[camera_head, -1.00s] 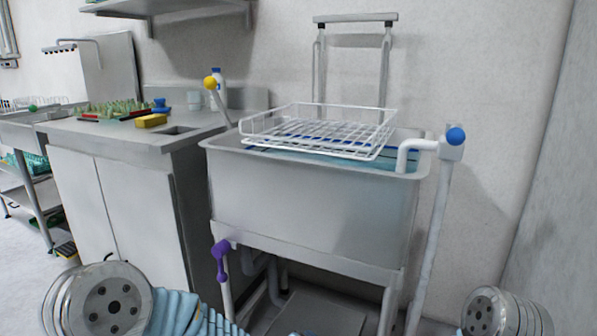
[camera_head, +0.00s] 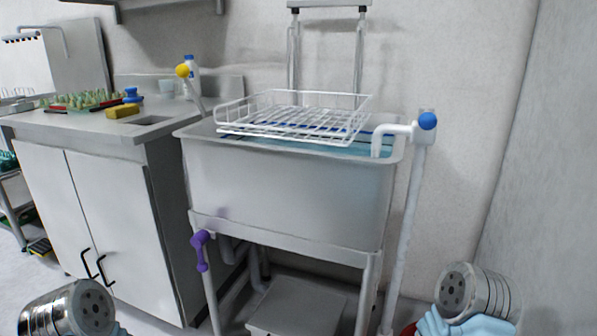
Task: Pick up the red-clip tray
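A green egg tray (camera_head: 82,100) lies on the steel counter at the left, small in the view. A thin red piece (camera_head: 104,105) shows at its right end, and another reddish piece (camera_head: 57,110) shows along its front edge. The exact clip shape is too small to tell. Only metal joints and blue-sleeved parts of my arms show at the bottom left and bottom right corners. Neither of my grippers is in view, and both are away from the tray.
A yellow sponge (camera_head: 124,112) and a blue item (camera_head: 132,95) sit beside the tray. A deep steel sink (camera_head: 285,190) with a white wire basket (camera_head: 295,112) stands ahead. A purple-handled valve (camera_head: 201,246) juts from its front. Cabinet doors (camera_head: 110,195) have black handles.

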